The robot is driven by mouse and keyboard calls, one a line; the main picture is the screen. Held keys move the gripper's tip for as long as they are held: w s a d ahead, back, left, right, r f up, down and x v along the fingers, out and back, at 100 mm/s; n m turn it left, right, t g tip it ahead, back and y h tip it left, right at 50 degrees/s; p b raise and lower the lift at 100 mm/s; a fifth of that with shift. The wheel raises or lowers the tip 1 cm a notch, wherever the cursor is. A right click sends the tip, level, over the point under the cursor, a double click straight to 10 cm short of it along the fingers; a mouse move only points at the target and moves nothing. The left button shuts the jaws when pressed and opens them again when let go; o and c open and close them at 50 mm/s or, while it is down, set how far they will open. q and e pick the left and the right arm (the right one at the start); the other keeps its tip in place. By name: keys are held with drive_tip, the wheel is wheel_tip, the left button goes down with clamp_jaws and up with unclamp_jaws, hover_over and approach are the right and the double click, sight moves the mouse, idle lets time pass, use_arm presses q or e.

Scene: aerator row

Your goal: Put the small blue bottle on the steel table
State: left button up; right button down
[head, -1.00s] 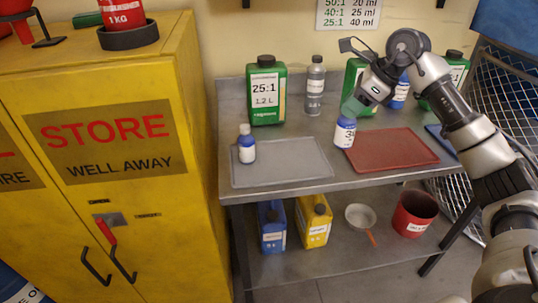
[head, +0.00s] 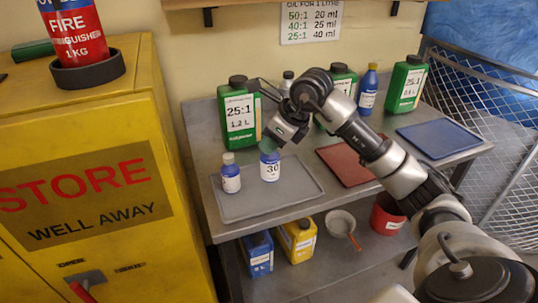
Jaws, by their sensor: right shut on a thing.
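My right gripper (head: 275,144) is shut on a small blue bottle (head: 270,168) with a white label marked 30. It holds the bottle upright over the right part of the grey mat (head: 250,207). I cannot tell whether its base touches the mat. A second small blue bottle (head: 231,178) with a pale cap stands on the grey mat just to the left. The mat lies on the steel table (head: 205,147). My left gripper is not in view.
Green 25:1 jugs (head: 239,118) (head: 407,88), a taller blue bottle (head: 368,92) and a clear bottle stand along the back. A red mat (head: 340,162), partly behind my arm, and a blue mat (head: 438,138) lie to the right. A yellow cabinet (head: 90,120) stands left.

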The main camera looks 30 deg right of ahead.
sight(270, 157)
drive_tip(key=shift+a+f, duration=0.15)
drive_tip(key=shift+a, duration=0.1)
drive_tip(key=shift+s+f, duration=0.1)
drive_tip(key=shift+f, duration=0.3)
wheel_tip(270, 157, down, 3)
drive_tip(key=shift+f, duration=0.25)
drive_tip(key=c, duration=0.9)
unclamp_jaws()
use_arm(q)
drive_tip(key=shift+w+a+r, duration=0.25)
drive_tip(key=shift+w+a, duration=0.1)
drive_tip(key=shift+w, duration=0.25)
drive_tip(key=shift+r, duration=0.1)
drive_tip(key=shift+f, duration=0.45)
use_arm(e)
drive_tip(key=v, duration=1.2)
